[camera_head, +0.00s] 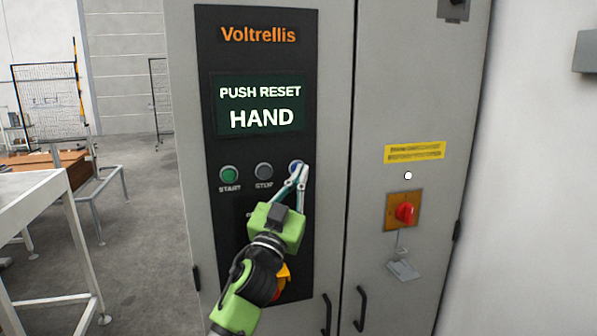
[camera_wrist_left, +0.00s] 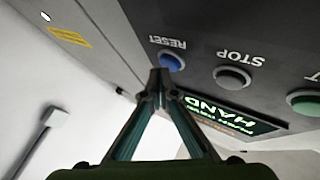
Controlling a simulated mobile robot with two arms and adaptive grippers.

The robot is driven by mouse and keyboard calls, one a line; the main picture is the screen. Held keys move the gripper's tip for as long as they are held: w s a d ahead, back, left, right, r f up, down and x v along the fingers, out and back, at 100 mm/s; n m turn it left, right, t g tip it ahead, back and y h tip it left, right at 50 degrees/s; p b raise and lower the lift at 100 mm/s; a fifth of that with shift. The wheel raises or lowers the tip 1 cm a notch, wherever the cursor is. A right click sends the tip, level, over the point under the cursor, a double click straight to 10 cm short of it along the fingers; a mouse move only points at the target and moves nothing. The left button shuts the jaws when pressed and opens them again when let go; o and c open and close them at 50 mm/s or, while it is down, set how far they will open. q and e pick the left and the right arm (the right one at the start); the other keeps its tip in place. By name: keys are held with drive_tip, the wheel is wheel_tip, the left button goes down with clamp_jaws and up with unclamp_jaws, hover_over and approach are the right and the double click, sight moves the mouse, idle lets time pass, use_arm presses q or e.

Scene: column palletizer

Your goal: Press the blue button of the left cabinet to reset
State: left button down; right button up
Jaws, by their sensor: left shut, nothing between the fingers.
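The cabinet's black panel has a row of buttons: a green START button (camera_head: 229,175), a grey STOP button (camera_head: 264,171) and the blue button (camera_head: 294,166). The blue button is partly hidden by my left gripper (camera_head: 303,169) in the head view. In the left wrist view, the blue button (camera_wrist_left: 171,62), labelled RESET, shows just beyond the shut, empty fingertips of my left gripper (camera_wrist_left: 160,77). I cannot tell whether the tips touch it. The screen (camera_head: 261,106) reads "PUSH RESET HAND". My right gripper is not in view.
A red rotary switch (camera_head: 405,212) with a hanging tag sits on the right door, below a yellow label (camera_head: 414,151). Door handles (camera_head: 361,309) stick out at the bottom. A white table frame (camera_head: 50,235) stands at the left, with open floor between.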

use_arm(q)
drive_tip(key=shift+w+a, duration=0.1)
drive_tip(key=shift+w, duration=0.25)
idle(0.7)
drive_tip(key=shift+s, duration=0.1)
drive_tip(key=shift+s+d, duration=0.25)
drive_tip(key=shift+s, duration=0.45)
drive_tip(key=shift+s+d+p, duration=0.25)
drive_tip(key=shift+s+p, duration=0.05)
drive_tip(key=shift+s, duration=0.5)
drive_tip(key=shift+s+d+p, duration=0.3)
drive_tip(key=shift+s, duration=0.45)
drive_tip(key=shift+s+d+p, duration=0.25)
drive_tip(key=shift+s+p, duration=0.05)
drive_tip(key=shift+s, duration=0.5)
